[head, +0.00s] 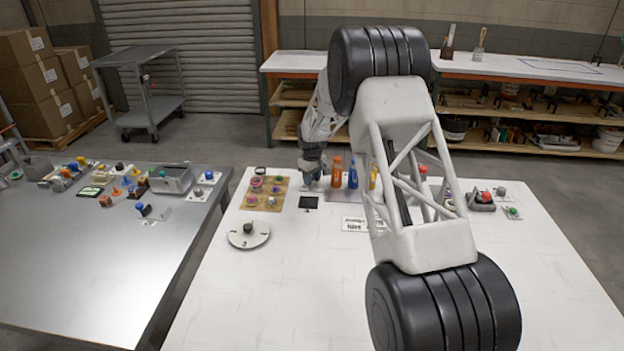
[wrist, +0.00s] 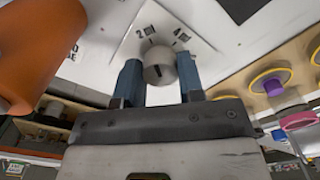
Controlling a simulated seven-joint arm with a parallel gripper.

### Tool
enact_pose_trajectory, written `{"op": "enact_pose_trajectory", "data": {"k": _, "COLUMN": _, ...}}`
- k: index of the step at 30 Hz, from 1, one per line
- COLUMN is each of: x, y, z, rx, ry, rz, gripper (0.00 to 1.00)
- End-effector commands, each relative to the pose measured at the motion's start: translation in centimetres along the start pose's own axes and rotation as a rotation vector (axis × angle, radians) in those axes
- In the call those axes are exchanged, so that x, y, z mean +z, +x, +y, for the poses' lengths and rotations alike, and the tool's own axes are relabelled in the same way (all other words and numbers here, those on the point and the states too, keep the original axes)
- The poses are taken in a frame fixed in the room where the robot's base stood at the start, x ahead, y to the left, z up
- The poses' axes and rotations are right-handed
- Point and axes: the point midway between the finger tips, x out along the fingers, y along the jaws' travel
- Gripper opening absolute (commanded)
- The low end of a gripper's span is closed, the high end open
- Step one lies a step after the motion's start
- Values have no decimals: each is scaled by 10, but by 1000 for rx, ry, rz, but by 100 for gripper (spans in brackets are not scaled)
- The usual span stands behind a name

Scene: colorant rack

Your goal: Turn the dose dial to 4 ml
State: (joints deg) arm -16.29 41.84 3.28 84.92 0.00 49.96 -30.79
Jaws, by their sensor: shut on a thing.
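The dose dial is a round grey knob (wrist: 160,70) on a white plate (wrist: 205,48) printed with 2 and 4, seen in the wrist view. A short dark mark shows on the knob; I cannot tell exactly which number it points to. My gripper (wrist: 160,64) has its two blue fingers shut on the knob, one on each side. In the head view my gripper (head: 313,172) is at the back of the white table, beside the orange bottle (head: 337,172). The knob is hidden there.
The orange bottle (wrist: 38,50) is close on the left in the wrist view. A blue bottle (head: 353,177) stands beside it. A brown tray (head: 251,202) with several pots, a black square (head: 309,202) and a round numbered disc (head: 262,236) lie nearby. The front of the table is clear.

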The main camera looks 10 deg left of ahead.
Motion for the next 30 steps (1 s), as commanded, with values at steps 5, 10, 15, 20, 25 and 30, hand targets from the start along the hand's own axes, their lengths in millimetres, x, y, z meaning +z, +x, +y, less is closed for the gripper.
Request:
{"op": "enact_pose_trajectory", "data": {"k": 5, "x": 0, "y": -1, "z": 0, "rx": 0, "ry": 134, "rz": 0, "gripper": 12}}
{"op": "enact_pose_trajectory", "data": {"k": 10, "x": 0, "y": 0, "z": -1, "rx": 0, "ry": 290, "rz": 0, "gripper": 12}}
{"op": "enact_pose_trajectory", "data": {"k": 15, "x": 0, "y": 0, "z": -1, "rx": 0, "ry": 452, "rz": 0, "gripper": 12}}
{"op": "enact_pose_trajectory", "data": {"k": 20, "x": -1, "y": -1, "z": -2, "rx": 0, "ry": 599, "rz": 0, "gripper": 12}}
{"op": "enact_pose_trajectory", "data": {"k": 25, "x": -1, "y": -1, "z": -2, "rx": 0, "ry": 730, "rz": 0, "gripper": 12}}
{"op": "enact_pose_trajectory", "data": {"k": 30, "x": -1, "y": -1, "z": -2, "rx": 0, "ry": 823, "rz": 0, "gripper": 12}}
